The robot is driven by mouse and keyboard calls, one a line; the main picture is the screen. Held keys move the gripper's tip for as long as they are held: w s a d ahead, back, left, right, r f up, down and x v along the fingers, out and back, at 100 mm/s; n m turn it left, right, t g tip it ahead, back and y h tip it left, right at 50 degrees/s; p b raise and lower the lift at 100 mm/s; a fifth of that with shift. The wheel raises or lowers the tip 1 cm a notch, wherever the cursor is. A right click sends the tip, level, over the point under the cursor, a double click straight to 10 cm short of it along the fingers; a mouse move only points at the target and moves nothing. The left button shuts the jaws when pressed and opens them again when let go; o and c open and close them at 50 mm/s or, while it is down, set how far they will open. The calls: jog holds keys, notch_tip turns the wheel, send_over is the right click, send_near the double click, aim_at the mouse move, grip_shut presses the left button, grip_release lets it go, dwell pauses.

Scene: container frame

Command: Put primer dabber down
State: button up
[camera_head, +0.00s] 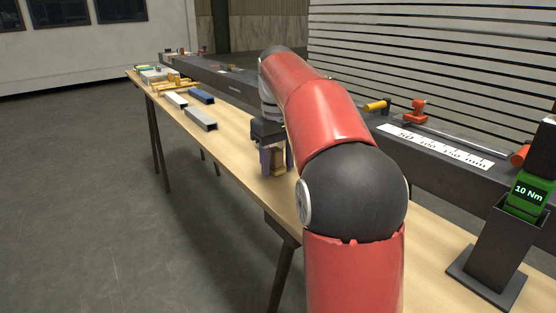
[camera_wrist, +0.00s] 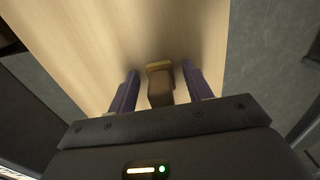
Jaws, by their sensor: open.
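The primer dabber, a small brown block with a tan end, stands on the wooden table in the head view (camera_head: 278,163). It also shows in the wrist view (camera_wrist: 160,88), between the two purple fingers of my gripper (camera_wrist: 158,84). The fingers are apart, with a visible gap on each side of the dabber. In the head view, my gripper (camera_head: 277,160) points down at the tabletop around the dabber. Part of the dabber is hidden by the fingers and the gripper body.
The long wooden table (camera_head: 236,130) has bare top around the gripper. A long dark beam (camera_head: 440,160) runs along the right side. A green tool marked 10 Nm (camera_head: 528,194) sits in a dark holder (camera_head: 497,250).

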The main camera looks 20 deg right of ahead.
aim_at(279, 150)
jog(key=shift+b, duration=0.55)
notch_tip(279, 150, up, 8)
jog(key=p, duration=0.3)
jog(key=shift+s+f, duration=0.15)
